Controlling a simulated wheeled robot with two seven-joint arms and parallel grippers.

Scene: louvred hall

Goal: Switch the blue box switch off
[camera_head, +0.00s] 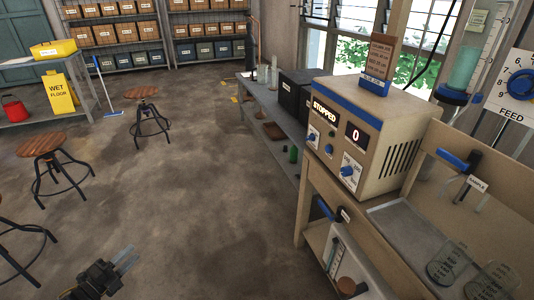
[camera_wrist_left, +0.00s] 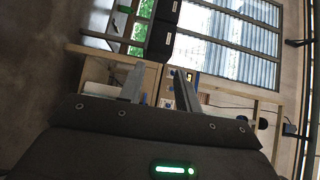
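A beige control box with blue trim (camera_head: 365,140) stands on the wooden bench at the right of the head view. Its displays read STOPPED and 0. Its front carries a blue knob (camera_head: 313,137) at the left, a small round button (camera_head: 329,149) and a larger blue knob (camera_head: 348,171). The small dial markings are too fine to read. My left gripper (camera_head: 126,258) is low at the lower left of the head view, over the floor and far from the box. In the left wrist view its fingers (camera_wrist_left: 159,72) are apart with nothing between them. My right gripper is out of view.
Glass beakers (camera_head: 447,263) are at the lower right. A low side bench (camera_head: 270,108) runs behind the box. The middle floor is clear.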

